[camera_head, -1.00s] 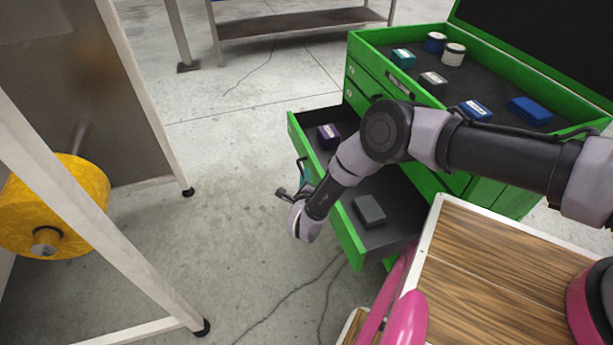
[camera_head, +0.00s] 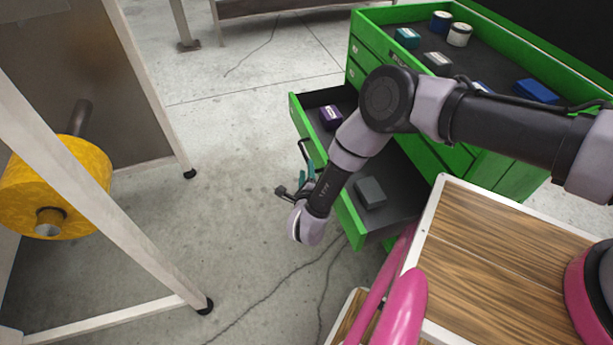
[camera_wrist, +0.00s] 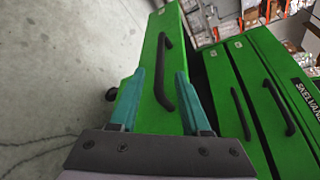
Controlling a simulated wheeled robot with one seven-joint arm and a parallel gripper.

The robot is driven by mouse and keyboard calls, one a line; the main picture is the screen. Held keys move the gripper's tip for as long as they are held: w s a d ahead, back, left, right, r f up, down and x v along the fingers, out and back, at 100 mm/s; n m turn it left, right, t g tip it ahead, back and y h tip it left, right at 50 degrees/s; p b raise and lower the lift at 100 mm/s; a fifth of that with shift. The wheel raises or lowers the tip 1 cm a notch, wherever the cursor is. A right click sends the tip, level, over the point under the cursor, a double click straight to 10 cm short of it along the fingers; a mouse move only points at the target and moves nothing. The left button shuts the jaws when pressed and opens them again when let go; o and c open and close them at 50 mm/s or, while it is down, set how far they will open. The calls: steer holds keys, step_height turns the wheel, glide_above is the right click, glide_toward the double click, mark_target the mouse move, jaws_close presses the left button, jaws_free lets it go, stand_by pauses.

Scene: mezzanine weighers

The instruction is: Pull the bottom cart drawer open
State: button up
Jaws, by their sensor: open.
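The green cart (camera_head: 490,178) stands at the right in the head view. Its low drawer (camera_head: 347,215) is pulled well out; a purple box (camera_head: 331,116) and a dark grey box (camera_head: 369,192) lie inside. In the wrist view the drawer's green front (camera_wrist: 151,52) has a long black bar handle (camera_wrist: 161,87). My gripper (camera_wrist: 160,92) is open, its teal fingers on either side of the handle's near part. I cannot tell whether they touch it. In the head view my gripper (camera_head: 308,178) is beside the drawer front, partly hidden by my wrist.
Several small boxes and tins lie on the cart's top tray (camera_head: 490,60). A white-framed stand with a yellow roll (camera_head: 65,190) is at the left. A wood-topped surface (camera_head: 500,265) is at lower right. The floor between stand and drawer is clear.

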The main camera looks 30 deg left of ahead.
steer(key=shift+v, duration=1.55)
